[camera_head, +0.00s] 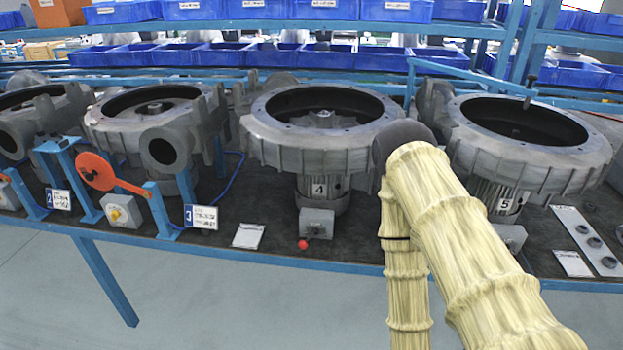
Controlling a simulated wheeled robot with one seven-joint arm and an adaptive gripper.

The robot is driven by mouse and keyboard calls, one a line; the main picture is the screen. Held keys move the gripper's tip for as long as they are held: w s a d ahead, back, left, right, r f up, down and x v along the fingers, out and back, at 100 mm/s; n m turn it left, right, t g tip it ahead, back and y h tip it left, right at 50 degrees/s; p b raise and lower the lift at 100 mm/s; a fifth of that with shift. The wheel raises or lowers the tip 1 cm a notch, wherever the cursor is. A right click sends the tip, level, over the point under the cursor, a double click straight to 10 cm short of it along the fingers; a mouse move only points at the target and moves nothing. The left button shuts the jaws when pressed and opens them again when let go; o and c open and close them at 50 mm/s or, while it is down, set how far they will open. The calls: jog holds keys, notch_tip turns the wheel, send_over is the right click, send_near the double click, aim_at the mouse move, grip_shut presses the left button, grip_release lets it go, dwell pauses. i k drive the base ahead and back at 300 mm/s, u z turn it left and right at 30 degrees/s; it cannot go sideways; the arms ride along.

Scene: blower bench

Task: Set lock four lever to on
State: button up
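The blower marked 4 (319,125) stands on the bench in the middle of the view. A grey lock box (317,222) sits at the foot of its motor. The lever's on and off marks are too small to read. My arm, in a cream sleeve, rises at the right, bends beside blower 4 and runs down out of the frame. My gripper is not in view.
Blower 5 (525,130) stands behind my arm at the right, its lock box partly hidden. A white card (248,236) lies left of lock four.

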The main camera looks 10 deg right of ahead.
aim_at(302, 244)
jog(key=u, duration=1.45)
jog(key=k, duration=0.55)
jog(key=z, duration=0.85)
